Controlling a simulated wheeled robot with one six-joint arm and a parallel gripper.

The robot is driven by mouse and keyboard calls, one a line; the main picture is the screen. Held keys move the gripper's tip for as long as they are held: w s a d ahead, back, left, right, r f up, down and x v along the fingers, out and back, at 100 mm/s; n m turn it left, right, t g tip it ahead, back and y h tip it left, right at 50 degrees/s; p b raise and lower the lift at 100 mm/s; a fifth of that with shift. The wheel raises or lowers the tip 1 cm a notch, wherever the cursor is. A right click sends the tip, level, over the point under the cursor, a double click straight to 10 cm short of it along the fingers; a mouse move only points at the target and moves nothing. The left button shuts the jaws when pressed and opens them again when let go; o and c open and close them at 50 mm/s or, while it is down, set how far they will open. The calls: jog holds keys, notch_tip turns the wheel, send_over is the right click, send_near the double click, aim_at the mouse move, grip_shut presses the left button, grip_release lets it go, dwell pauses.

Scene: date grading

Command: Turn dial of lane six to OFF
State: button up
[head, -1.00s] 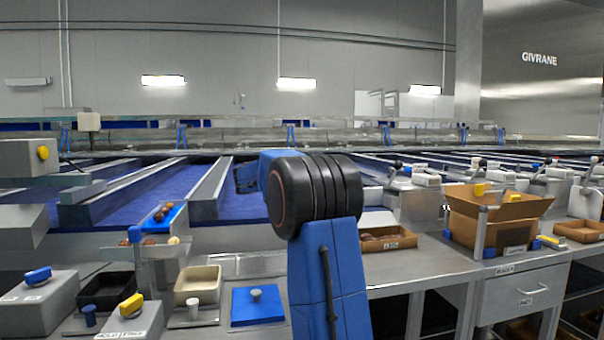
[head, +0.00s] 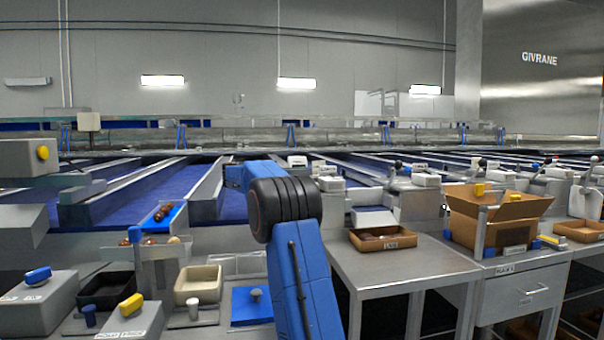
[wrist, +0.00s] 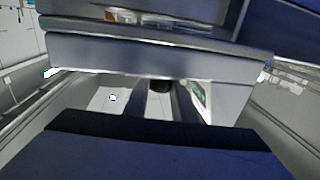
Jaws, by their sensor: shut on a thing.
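In the wrist view, my gripper (wrist: 162,90) points at a grey metal housing (wrist: 150,57) and is shut on a small dark piece (wrist: 160,86) under its edge. I cannot tell for sure whether this piece is the lane six dial. In the head view, my arm reaches away over the lanes, and my gripper is hidden behind its own wrist. Other dials show in the head view: a blue one (head: 38,275) and a yellow one (head: 131,305) on grey boxes at front left, and a yellow knob (head: 43,152) further back. No lane six label is readable.
Blue-belted lanes (head: 130,195) run away behind the bench. A black bin (head: 106,291) and a beige bin (head: 198,285) sit at front left.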

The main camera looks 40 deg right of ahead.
jog(key=shift+m+g+y, duration=0.4)
jog(key=shift+m+g, duration=0.1)
jog(key=shift+g, duration=0.2)
jog(key=o, duration=1.1)
jog(key=shift+c, duration=0.2)
jog(key=v, duration=0.7)
jog(key=shift+w+a, duration=0.15)
jog(key=shift+a, duration=0.05)
